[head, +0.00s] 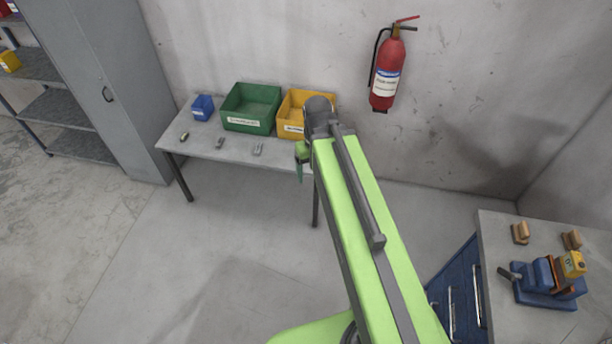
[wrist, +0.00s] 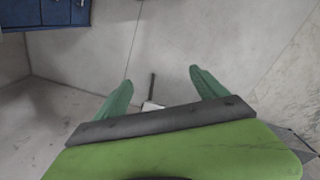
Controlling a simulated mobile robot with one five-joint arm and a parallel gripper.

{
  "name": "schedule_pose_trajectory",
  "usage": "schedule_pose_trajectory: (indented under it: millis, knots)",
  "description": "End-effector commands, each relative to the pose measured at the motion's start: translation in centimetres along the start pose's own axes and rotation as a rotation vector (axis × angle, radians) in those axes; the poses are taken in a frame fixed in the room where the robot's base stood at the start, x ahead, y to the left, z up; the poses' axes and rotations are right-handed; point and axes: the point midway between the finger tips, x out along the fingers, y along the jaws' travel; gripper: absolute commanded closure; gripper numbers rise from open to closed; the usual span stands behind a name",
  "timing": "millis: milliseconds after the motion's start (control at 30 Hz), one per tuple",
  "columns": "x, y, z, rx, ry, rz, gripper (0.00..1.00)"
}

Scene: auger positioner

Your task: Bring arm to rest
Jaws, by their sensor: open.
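My green arm stretches up the middle of the head view toward the table by the back wall. In the head view a green finger (head: 299,168) hangs below the arm's dark end joint, near the table's right end. The rest of the gripper is hidden there behind the arm.
A grey table (head: 197,145) holds a blue bin (head: 203,107), a green bin (head: 250,108), a yellow bin (head: 291,113) and small metal parts. A workbench (head: 500,263) with a blue vise (head: 541,280) stands right. A fire extinguisher (head: 388,72) hangs on the wall. Floor left is clear.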

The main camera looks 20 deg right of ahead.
Motion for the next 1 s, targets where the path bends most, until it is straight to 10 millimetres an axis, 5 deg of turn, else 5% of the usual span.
schedule_pose_trajectory:
  millis: [133,400,533,667,900,1000]
  knots:
    - [-0.1,-5.0,0.4,0.049,-0.014,-0.012,0.18]
    - [-0.1,-5.2,0.3,0.058,-0.014,-0.013,0.18]
    - [1.5,-5.2,0.3,0.058,-0.014,-0.013,0.18]
    - [5.7,-5.2,0.3,0.058,-0.013,-0.013,0.18]
    - [16.9,-5.3,0.5,0.058,-0.013,-0.013,0.18]
    - [20.1,-5.3,0.5,0.059,-0.013,-0.013,0.18]
